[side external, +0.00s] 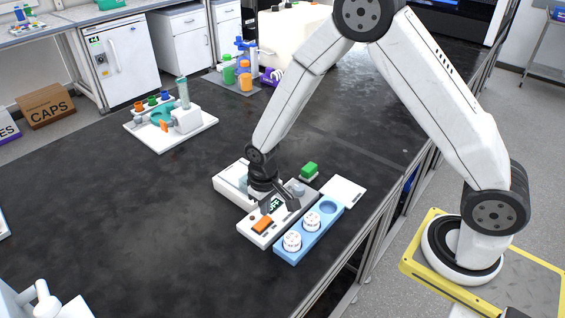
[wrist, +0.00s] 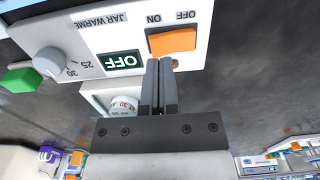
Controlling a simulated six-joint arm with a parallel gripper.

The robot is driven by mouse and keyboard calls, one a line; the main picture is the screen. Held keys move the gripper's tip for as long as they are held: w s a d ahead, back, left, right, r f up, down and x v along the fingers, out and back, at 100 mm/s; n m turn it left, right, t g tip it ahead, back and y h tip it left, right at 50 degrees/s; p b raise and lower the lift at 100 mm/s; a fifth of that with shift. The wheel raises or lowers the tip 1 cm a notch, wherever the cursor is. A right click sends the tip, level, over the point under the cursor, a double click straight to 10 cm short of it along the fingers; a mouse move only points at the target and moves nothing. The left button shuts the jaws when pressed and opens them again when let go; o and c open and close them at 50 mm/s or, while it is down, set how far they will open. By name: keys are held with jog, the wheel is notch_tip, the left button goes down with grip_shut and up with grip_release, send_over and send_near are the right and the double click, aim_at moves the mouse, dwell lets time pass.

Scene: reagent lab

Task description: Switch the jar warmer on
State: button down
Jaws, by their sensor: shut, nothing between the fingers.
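The jar warmer's white panel (side external: 250,233) lies near the table's right edge, beside a blue block. It also fills the top of the wrist view (wrist: 85,52). Its orange rocker switch (wrist: 172,42) is marked ON and OFF; it shows in the side view too (side external: 263,225). The display (wrist: 122,63) reads OFF. A grey dial (wrist: 50,60) sits by the marks 25 and 30. My gripper (wrist: 163,62) is shut and empty, its fingertips at the switch's near edge, toward the ON half. I cannot tell whether they touch it.
The blue block (side external: 283,256) holds two white-lidded jars (side external: 292,240) and an empty round well. A green-topped item (side external: 310,170) is nearby. The table's left half is mostly clear.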

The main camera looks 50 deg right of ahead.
aim_at(270, 218)
jog(key=shift+f, duration=1.25)
dwell(1.1)
jog(key=shift+r, duration=3.5)
jog(key=shift+r, duration=0.1)
jog(key=s+d+r+t, duration=0.1)
jog(key=s+d+r, duration=0.2)
jog(key=s, duration=0.3)
jog(key=s+d+r+t, duration=0.1)
jog(key=s+d+r, duration=0.2)
jog(key=s+r, duration=0.2)
jog(key=shift+s+d+t, duration=0.2)
jog(key=shift+s+t, duration=0.1)
jog(key=shift+s, duration=0.4)
